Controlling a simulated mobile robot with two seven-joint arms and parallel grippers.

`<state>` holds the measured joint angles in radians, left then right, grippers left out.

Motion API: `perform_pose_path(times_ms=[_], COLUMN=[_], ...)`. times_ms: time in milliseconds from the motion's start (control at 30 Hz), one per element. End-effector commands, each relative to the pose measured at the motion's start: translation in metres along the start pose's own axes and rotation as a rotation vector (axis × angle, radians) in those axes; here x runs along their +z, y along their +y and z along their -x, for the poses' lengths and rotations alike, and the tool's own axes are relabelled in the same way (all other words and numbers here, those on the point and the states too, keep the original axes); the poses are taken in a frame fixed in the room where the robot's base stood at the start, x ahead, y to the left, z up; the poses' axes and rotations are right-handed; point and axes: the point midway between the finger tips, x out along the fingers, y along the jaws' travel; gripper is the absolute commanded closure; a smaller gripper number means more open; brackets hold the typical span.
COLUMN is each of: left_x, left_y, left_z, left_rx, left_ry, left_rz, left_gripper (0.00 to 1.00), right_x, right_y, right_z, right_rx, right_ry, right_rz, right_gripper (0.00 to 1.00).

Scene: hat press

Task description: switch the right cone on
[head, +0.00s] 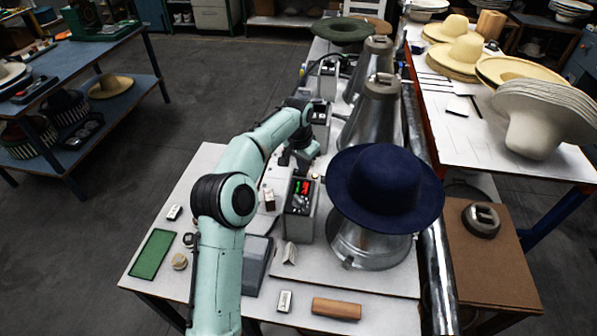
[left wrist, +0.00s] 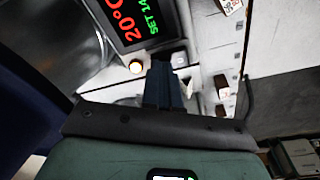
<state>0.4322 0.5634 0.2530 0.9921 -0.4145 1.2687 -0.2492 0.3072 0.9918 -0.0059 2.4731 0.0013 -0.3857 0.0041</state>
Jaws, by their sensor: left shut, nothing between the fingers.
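Metal cones stand in a row on the press table. The nearest cone (head: 362,245) wears a navy felt hat (head: 387,185); the cone behind it (head: 375,125) is bare, with a block on top. A grey control box (head: 299,212) with a red and green display stands left of the hatted cone. Contact is unclear. My right gripper is not in view.
A green pad (head: 152,254), a wooden block (head: 336,308) and small items lie on the table's near part. Another control box (head: 320,115) stands farther back. A metal rail (head: 437,265) runs along the right. A side table (head: 470,120) holds pale hats.

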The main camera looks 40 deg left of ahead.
Motion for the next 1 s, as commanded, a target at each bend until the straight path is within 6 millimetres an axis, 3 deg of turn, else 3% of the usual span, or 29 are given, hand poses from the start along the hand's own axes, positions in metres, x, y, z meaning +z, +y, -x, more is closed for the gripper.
perform_pose_path(times_ms=[267,833,1000], left_x=[0.002,-0.008,-0.009], left_y=[0.0,0.0,0.0], left_z=[-0.001,0.047,0.058], left_rx=[0.001,0.001,0.0], left_ry=[-0.009,0.0,-0.002], left_rz=[0.001,0.001,0.001], left_gripper=[1.0,1.0,1.0], right_x=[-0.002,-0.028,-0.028], right_y=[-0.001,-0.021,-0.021], right_z=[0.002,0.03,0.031], right_rx=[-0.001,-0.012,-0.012], right_ry=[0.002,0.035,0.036], right_rz=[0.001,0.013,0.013], right_gripper=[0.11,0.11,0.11])
